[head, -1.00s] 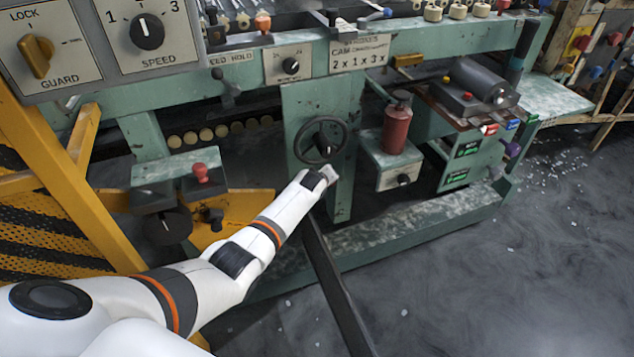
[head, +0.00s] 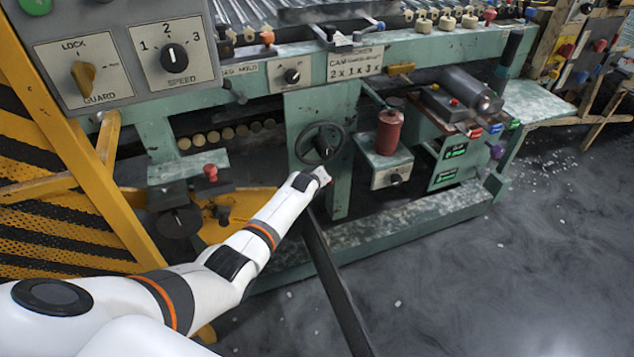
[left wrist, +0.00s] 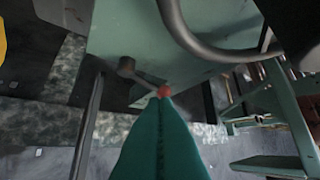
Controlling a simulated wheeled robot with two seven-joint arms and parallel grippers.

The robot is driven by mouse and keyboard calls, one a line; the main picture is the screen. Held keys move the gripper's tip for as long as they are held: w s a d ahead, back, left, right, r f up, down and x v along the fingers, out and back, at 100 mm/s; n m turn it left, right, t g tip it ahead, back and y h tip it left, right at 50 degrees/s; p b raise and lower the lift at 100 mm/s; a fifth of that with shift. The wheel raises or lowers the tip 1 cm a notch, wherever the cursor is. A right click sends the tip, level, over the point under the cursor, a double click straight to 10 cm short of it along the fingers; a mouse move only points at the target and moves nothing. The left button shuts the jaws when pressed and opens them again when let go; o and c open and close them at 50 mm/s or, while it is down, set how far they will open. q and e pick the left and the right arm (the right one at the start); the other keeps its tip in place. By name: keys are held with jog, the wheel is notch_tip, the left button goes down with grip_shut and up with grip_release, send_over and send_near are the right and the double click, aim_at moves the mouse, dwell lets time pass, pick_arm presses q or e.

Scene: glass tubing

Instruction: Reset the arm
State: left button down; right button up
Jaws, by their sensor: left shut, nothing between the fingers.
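My left arm reaches in from the lower left in the head view. My left gripper (head: 324,175) is just below the black handwheel (head: 319,145) on the green machine. In the left wrist view the green fingers (left wrist: 163,105) are pressed together with nothing held between them. The dark curved rim at the top of that view (left wrist: 205,48) looks like the handwheel, apart from the fingers. My right gripper is not in view.
A control panel with GUARD and SPEED knobs (head: 128,65) stands at upper left. A yellow striped guard (head: 50,215) is beside my arm. A red cylinder (head: 389,132) sits on a green box right of the handwheel. Grey floor (head: 480,290) is open at lower right.

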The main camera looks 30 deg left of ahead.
pick_arm(q)
jog(key=shift+f, duration=0.1)
dwell(0.4)
